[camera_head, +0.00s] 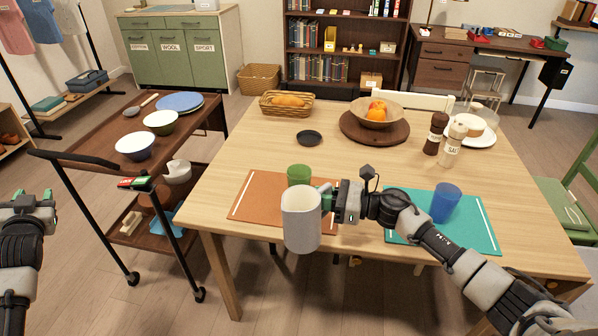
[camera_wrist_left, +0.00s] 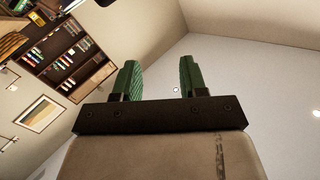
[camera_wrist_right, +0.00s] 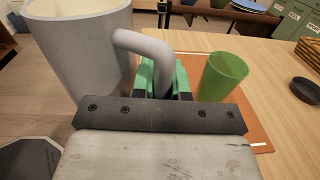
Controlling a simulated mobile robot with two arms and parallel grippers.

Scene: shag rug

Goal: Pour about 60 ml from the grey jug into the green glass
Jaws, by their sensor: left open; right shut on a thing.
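The grey jug (camera_head: 301,222) is held upright by my right gripper (camera_head: 329,198) in front of the table's near edge. In the right wrist view the gripper (camera_wrist_right: 163,78) is shut on the handle of the jug (camera_wrist_right: 82,50). The green glass (camera_head: 299,174) stands upright on the orange placemat (camera_head: 254,200), partly hidden behind the jug in the head view. In the right wrist view the green glass (camera_wrist_right: 222,76) stands to the right of the gripper, apart from the jug. My left gripper (camera_wrist_left: 158,80) is open and empty, pointing up towards the ceiling and wall.
A blue glass (camera_head: 445,203) stands on the teal placemat (camera_head: 475,232) to the right. A small black dish (camera_head: 309,138), a bread basket (camera_head: 287,104) and a fruit bowl (camera_head: 376,112) stand further back. A trolley (camera_head: 92,150) is at the left. The table's middle is clear.

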